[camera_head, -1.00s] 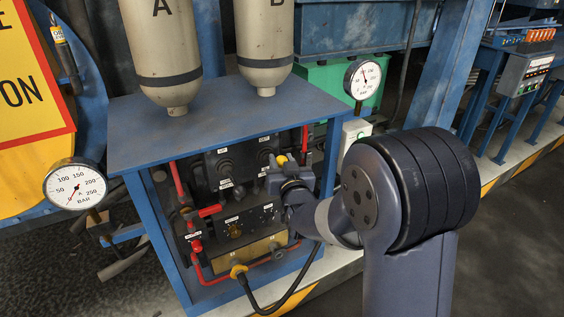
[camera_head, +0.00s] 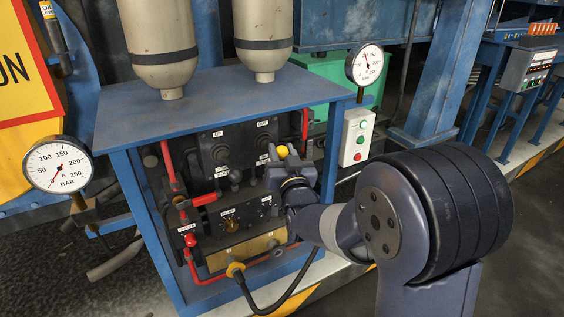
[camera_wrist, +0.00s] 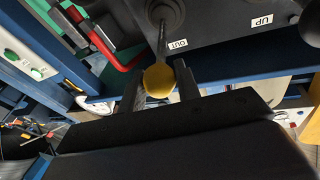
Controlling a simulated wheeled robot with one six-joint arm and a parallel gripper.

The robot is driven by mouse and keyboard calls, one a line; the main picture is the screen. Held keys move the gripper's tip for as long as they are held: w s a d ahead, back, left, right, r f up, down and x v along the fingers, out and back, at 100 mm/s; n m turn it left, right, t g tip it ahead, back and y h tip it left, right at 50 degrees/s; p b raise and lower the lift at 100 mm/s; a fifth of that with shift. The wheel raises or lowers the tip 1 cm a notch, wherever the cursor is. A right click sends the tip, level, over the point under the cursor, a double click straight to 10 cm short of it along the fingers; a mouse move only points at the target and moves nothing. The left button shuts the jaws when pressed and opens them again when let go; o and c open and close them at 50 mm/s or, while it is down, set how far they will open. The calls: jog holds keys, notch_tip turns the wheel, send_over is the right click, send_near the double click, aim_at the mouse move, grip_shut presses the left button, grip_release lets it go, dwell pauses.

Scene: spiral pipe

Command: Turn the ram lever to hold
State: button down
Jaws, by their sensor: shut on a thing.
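The ram lever shows a round yellow knob (camera_head: 282,152) in the head view, at the right side of the cabinet's dark valve panel (camera_head: 228,150). In the wrist view the yellow knob (camera_wrist: 158,80) sits between my two fingers, on a thin dark rod that runs up to a round black boot (camera_wrist: 165,12). A label reading OUT, upside down, is beside the boot. My gripper (camera_wrist: 160,86) is shut on the knob; it also shows in the head view (camera_head: 284,160). My gripper and wrist hide part of the panel behind them.
The blue cabinet frame (camera_head: 225,92) surrounds the panel, with red pipes (camera_head: 170,175) at its left. Pressure gauges stand left (camera_head: 58,164) and right (camera_head: 366,64). A push-button box (camera_head: 356,137) is right of the cabinet. A black hose (camera_head: 275,304) loops in front.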

jog(key=shift+f+t+b, duration=0.4)
jog(key=shift+f+b, duration=0.45)
jog(key=shift+b, duration=1.25)
jog(key=shift+s+d+f+b, duration=0.1)
jog(key=shift+f+b, duration=0.5)
jog(key=shift+b, duration=0.5)
jog(key=c, duration=1.1)
grip_release()
jog(key=shift+r, duration=0.1)
jog(key=shift+o, duration=0.2)
jog(key=v, duration=1.1)
jog(key=shift+p, duration=0.45)
